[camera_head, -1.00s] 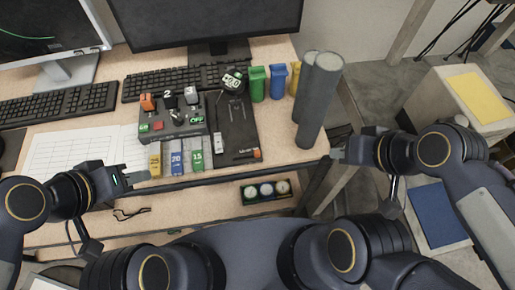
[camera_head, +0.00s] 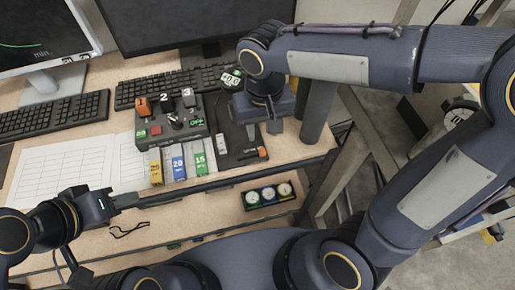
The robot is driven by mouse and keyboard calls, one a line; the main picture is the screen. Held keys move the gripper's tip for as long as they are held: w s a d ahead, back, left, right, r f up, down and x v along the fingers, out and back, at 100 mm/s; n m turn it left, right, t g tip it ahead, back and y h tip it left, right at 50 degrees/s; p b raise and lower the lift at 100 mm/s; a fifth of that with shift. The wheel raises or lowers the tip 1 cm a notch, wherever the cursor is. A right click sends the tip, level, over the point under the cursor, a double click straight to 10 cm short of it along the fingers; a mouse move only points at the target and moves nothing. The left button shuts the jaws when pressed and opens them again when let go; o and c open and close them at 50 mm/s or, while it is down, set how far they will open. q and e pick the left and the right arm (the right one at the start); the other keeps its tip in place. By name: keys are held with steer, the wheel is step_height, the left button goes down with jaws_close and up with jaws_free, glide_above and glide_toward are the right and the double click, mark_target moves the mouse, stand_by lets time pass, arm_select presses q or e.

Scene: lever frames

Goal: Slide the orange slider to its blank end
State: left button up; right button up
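A small orange slider (camera_head: 262,152) sits at the right side of the near edge of a black board (camera_head: 227,158); a small pale label is just left of it. My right gripper (camera_head: 263,130) points down over the right part of the board, farther back than the slider. Its two fingers are apart with nothing seen between them. The fingers' height above the board is hard to tell. My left gripper (camera_head: 133,199) is low at the left, near the table's front edge, away from the board; its finger gap is not clear.
A control box (camera_head: 185,130) with an orange lever (camera_head: 143,106), other levers and buttons stands left of the board. Yellow, blue and green labelled blocks (camera_head: 178,162) stand in front of it. Gauges (camera_head: 267,195) sit below the front edge.

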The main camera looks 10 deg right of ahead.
mark_target(262, 150)
step_height(262, 150, down, 8)
steer(key=shift+r, duration=0.1)
steer(key=shift+c, duration=0.5)
jaws_close()
